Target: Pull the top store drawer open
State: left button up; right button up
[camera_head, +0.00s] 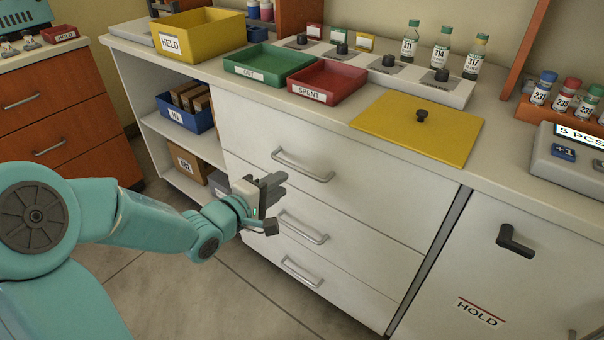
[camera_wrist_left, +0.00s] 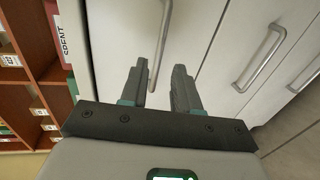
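The top store drawer (camera_head: 243,147) is the uppermost of three white drawer fronts under the counter. It looks shut. Its grey bar handle (camera_head: 302,166) is bare in the head view. My left gripper (camera_head: 274,186) is just below and left of that handle, in front of the drawers. In the left wrist view its two dark fingers (camera_wrist_left: 160,88) are apart with nothing gripped. The top handle (camera_wrist_left: 163,45) appears in line with the gap between them; I cannot tell how far ahead it is. My right gripper is not in view.
The middle handle (camera_head: 303,228) and bottom handle (camera_head: 301,272) are below. A green tray (camera_head: 268,64), a red tray (camera_head: 327,82) and a yellow lid (camera_head: 415,128) lie on the counter. An open shelf is left, a HOLD door (camera_head: 500,270) right. The floor in front is clear.

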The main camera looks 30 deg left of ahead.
aim_at(303, 171)
pick_arm(q)
jog(key=b+x, duration=0.1)
jog(key=x, duration=0.8)
jog(key=shift+w+d+f+b, duration=0.15)
jog(key=shift+w+b, duration=0.15)
jog(key=shift+b, duration=0.05)
grip_shut()
